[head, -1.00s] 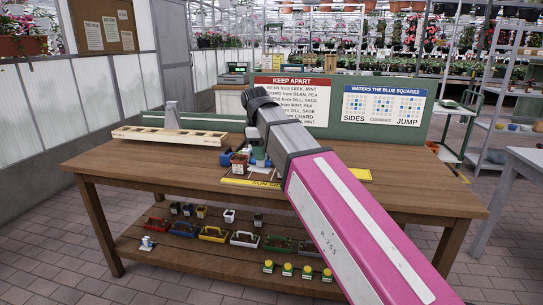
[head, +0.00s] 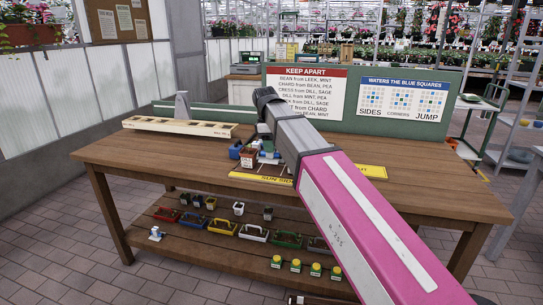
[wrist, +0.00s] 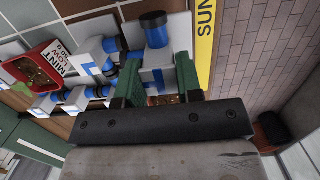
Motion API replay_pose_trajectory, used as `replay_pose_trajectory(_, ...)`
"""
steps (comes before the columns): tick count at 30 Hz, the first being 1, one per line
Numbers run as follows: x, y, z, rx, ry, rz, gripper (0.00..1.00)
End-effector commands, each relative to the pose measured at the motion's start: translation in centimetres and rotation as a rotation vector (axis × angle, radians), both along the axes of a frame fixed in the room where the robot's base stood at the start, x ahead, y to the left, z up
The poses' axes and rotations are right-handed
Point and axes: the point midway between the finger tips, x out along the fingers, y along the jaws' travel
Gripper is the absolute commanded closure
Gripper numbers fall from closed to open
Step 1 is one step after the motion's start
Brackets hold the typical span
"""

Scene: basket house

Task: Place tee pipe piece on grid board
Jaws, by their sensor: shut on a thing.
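My gripper (wrist: 160,88) shows in the wrist view with its two green fingers shut on a white tee pipe piece (wrist: 157,60) with blue ends. A blue end of the piece points away from the gripper. More white pipe pieces with blue bands (wrist: 90,60) lie to the left, close to the held piece. In the head view the pipe pieces (head: 268,153) form a small cluster on the board. My arm hides the gripper there.
A red pot labelled MINT (wrist: 45,66) stands beside the pipes. A yellow strip (wrist: 205,30) edges the board. A wooden rack (head: 180,126) lies at the table's left. A green panel with signs (head: 345,125) stands at the back. The table's front left is clear.

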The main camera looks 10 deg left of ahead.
Motion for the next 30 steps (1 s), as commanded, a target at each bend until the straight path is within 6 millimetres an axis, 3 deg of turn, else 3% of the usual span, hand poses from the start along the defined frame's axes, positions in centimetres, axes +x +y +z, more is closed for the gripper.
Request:
replay_pose_trajectory(5, 0.5, -0.2, -0.7, 0.000, 0.000, 0.000, 0.91)
replay_pose_trajectory(15, 0.5, -0.2, -4.4, 0.000, 0.000, 0.000, 0.91)
replay_pose_trajectory(26, 0.5, -0.1, -4.6, 0.000, 0.000, -0.001, 0.91)
replay_pose_trajectory(27, 0.5, -0.1, -4.6, 0.000, 0.000, -0.001, 0.54)
replay_pose_trajectory(28, 0.5, -0.1, -4.6, 0.000, 0.000, -0.001, 0.44)
replay_pose_trajectory(30, 0.5, -0.1, -4.6, 0.000, 0.000, -0.001, 0.41)
